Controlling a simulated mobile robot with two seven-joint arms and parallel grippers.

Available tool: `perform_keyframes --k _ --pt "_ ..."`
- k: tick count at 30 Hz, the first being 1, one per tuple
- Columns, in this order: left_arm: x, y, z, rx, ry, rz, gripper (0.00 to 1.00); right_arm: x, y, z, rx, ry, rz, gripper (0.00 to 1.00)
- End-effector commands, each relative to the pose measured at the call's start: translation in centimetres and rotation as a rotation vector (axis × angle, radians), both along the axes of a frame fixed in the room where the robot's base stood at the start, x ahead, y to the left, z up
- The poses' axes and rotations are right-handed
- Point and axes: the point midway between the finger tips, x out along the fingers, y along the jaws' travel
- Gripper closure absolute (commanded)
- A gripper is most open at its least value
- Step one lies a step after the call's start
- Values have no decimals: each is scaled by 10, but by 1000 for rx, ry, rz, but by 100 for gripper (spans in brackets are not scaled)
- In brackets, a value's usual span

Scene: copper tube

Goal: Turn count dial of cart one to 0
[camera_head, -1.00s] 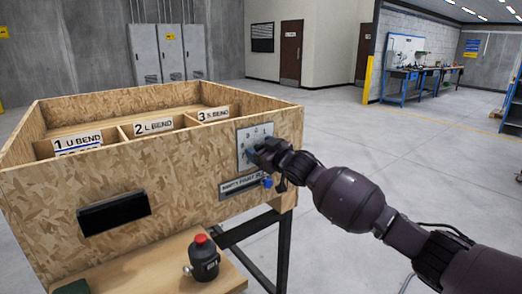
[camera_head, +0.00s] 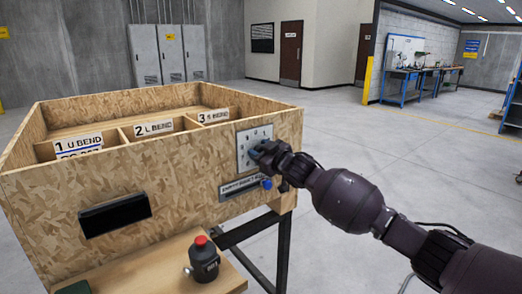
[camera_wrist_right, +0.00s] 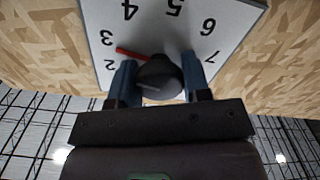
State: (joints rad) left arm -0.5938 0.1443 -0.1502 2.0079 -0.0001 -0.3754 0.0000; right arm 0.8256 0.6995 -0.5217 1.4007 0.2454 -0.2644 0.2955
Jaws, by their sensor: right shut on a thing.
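The count dial's white plate (camera_head: 242,158) is on the front of the wooden cart one (camera_head: 180,168), at its right end. In the right wrist view the plate (camera_wrist_right: 180,22) appears upside down, with numerals 2 to 7 visible. Its black round knob (camera_wrist_right: 158,78) has a red pointer (camera_wrist_right: 132,53) aimed close to the 3, on the side toward the 2. My right gripper (camera_wrist_right: 158,84) is shut on the knob, one blue finger on each side. In the head view the right gripper (camera_head: 264,153) hides the knob. My left gripper is not in view.
A label strip (camera_head: 240,187) and a blue knob (camera_head: 267,184) sit just below the dial. Bins labelled U, L and S bend are on top.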

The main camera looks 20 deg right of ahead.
Motion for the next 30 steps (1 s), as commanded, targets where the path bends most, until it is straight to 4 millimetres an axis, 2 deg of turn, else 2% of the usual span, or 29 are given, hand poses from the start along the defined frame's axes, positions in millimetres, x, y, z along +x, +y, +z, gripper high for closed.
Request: perform_keyframes --k 10,30 --pt "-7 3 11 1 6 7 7 0 0 3 -279 -101 -1 80" --pt "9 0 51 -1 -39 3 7 -1 1 -1 -879 -317 0 80"
